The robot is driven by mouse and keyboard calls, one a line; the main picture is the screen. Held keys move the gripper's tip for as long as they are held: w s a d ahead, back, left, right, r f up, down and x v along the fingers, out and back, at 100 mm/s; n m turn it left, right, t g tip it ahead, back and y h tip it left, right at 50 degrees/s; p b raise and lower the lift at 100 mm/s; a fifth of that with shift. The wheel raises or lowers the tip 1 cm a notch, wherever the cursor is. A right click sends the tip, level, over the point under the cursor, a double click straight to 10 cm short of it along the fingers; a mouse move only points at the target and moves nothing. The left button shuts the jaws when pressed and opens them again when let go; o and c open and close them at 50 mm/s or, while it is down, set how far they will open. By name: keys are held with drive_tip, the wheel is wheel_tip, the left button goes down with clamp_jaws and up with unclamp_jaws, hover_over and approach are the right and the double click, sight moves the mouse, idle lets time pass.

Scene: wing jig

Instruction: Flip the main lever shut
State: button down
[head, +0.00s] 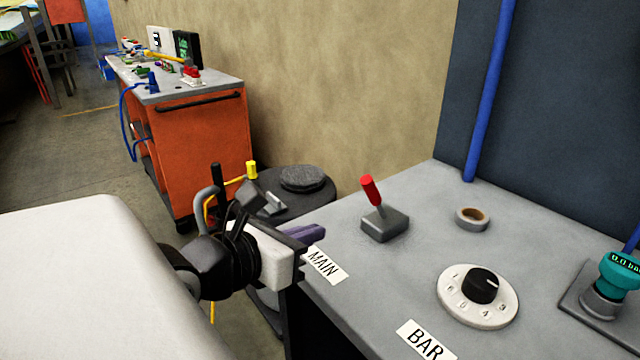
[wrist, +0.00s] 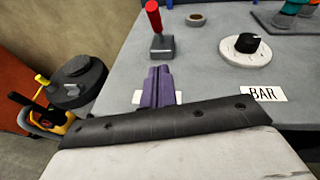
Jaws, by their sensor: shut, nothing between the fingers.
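The main lever (head: 372,192) has a red handle on a grey base block (head: 385,224). It stands on the grey bench top behind the MAIN label (head: 324,265), its handle pointing up and tilted slightly left in the head view. In the wrist view the red handle (wrist: 153,16) rises from its block (wrist: 162,47) beyond my fingers. My gripper (head: 318,231) has purple fingers, shut and empty, over the bench's left edge beside the label. In the wrist view the closed fingertips (wrist: 159,70) point toward the lever base, apart from it. The fingers partly cover the label there.
A dial (head: 480,291) with a black knob, a BAR label (head: 424,342), a tape roll (head: 472,218) and a teal gauge (head: 618,273) sit to the right. A dark drum (head: 300,205) stands left of the bench. An orange cart (head: 190,150) is farther back.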

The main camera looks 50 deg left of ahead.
drive_tip(key=p, duration=0.1)
approach(370, 199)
drive_tip(key=f, duration=0.1)
drive_tip(key=w+f, duration=0.1)
drive_tip(key=f, duration=0.1)
drive_tip(key=shift+w+d+f, duration=0.15)
drive_tip(key=shift+w, duration=0.1)
drive_tip(key=shift+w+a+r+p, duration=0.1)
drive_tip(key=shift+w+r+p, duration=0.2)
drive_tip(key=shift+w, duration=0.4)
drive_tip(key=shift+w+a+r+p, duration=0.2)
drive_tip(key=shift+w+r, duration=0.1)
drive_tip(key=shift+w, duration=0.4)
drive_tip(key=shift+w+a+r+p, duration=0.1)
drive_tip(key=shift+w+r+p, duration=0.15)
drive_tip(key=shift+w, duration=0.4)
drive_tip(key=shift+w+r, duration=0.15)
drive_tip(key=shift+w, duration=0.05)
